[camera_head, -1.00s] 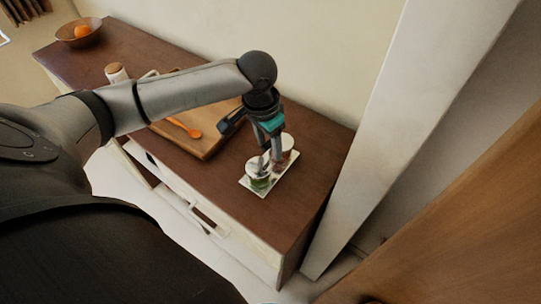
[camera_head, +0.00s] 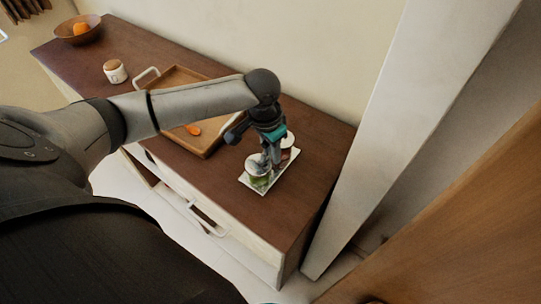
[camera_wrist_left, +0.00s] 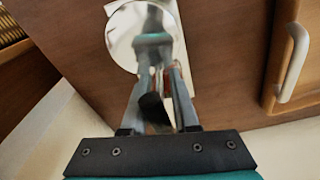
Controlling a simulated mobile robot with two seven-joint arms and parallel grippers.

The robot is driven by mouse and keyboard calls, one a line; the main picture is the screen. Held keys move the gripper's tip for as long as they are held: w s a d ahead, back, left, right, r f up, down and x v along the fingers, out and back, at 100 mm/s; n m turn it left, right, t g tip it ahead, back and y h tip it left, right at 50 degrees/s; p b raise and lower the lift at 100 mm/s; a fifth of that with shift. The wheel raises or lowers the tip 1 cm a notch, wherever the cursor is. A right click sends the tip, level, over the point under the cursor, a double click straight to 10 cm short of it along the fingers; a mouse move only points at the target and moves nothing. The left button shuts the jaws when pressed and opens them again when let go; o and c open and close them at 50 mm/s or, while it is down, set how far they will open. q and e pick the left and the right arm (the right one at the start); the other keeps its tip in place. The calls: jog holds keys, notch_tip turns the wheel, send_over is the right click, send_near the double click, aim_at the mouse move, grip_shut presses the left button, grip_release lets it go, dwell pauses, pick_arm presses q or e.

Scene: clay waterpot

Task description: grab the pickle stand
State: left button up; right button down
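The pickle stand (camera_head: 284,176) is a white rectangular tray near the right end of the brown cabinet top. It bears a jar with green contents (camera_head: 257,172) and a jar with dark red contents behind it (camera_head: 288,142). My left gripper (camera_head: 271,163) points down over the stand between the two jars. In the left wrist view my left gripper (camera_wrist_left: 160,72) shows a gap between its fingers, with a dark shape in it that I cannot make out. A shiny round lid (camera_wrist_left: 130,28) lies just beyond the fingertips. Contact with the stand is hidden. My right gripper is out of view.
A lidded jar (camera_head: 115,71) and a bowl with an orange (camera_head: 78,36) are farther left. A pale post (camera_head: 375,140) stands right of the cabinet.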

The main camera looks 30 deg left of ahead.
pick_arm(q)
grip_shut()
jog(key=shift+r, duration=0.1)
dwell(0.8)
